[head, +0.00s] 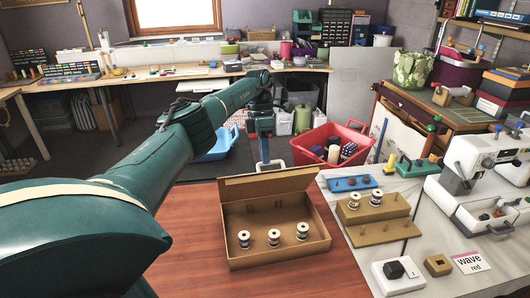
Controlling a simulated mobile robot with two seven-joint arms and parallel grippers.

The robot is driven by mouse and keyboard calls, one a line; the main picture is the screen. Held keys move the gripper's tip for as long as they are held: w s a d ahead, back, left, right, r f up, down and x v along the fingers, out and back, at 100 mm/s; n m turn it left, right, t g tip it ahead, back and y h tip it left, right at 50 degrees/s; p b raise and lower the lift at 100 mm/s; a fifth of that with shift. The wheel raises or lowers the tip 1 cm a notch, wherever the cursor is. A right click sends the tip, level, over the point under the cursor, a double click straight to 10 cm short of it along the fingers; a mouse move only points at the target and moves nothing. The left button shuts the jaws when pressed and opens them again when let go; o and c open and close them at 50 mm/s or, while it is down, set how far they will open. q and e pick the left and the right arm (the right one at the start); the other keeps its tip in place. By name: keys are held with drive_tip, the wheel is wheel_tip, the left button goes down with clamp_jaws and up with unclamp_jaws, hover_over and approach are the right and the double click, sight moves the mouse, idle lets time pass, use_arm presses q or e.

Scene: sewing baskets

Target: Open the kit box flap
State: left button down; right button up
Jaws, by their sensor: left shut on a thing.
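The cardboard kit box (318,248) sits open on the reddish wooden table. Its flap (240,187) stands raised along the back edge, tilted slightly backward. Three thread spools stand inside the box, at left (244,239), middle (274,238) and right (302,231). My left gripper (266,163) points down at the middle of the flap's top edge and is shut on the flap. Its fingertips are small here and partly hidden at the flap. My right gripper is not in view.
A stepped cardboard stand (383,233) with two spools is right of the box. A blue tray (350,183), a white switch box (397,277) and a sewing machine (487,160) are further right. A red basket (318,140) is behind. Bare table lies in front.

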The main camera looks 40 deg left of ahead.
use_arm(q)
drive_tip(key=c, duration=1.9)
unclamp_jaws()
drive_tip(key=shift+s+a+f, duration=0.15)
drive_tip(key=shift+a+f, duration=0.15)
drive_tip(key=shift+f, duration=0.2)
drive_tip(key=o, duration=0.3)
drive_tip(key=shift+w+a+f, duration=0.15)
drive_tip(key=shift+w+a, duration=0.05)
drive_tip(key=shift+o, duration=0.6)
drive_tip(key=shift+d, duration=0.1)
wheel_tip(320, 180, up, 10)
drive_tip(key=shift+r, duration=0.25)
drive_tip(key=shift+d, duration=0.1)
drive_tip(key=shift+c, duration=0.5)
